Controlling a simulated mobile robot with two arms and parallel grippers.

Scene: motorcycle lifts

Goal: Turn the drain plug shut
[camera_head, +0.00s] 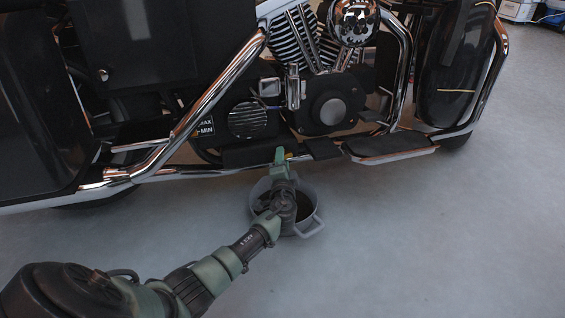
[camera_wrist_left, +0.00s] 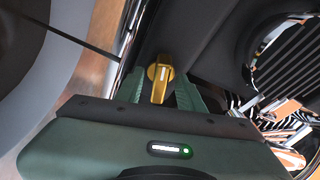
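The drain plug (camera_wrist_left: 160,82) is yellow with a flat handle and sits on a dark surface under the motorcycle. In the head view only a small yellow bit (camera_head: 289,155) of it shows beside my gripper. My left gripper (camera_wrist_left: 160,94) has one green finger on each side of the plug handle. Narrow gaps seem to show between the fingers and the handle, so it is open around it. In the head view my left gripper (camera_head: 280,160) reaches under the motorcycle's lower edge. My right gripper is not in view.
A grey drain pan (camera_head: 314,205) with handles stands on the floor below my left wrist, partly hidden by it. The motorcycle (camera_head: 332,108) with chrome pipes and a footboard (camera_head: 390,145) fills the top. The floor (camera_head: 450,240) at right is clear.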

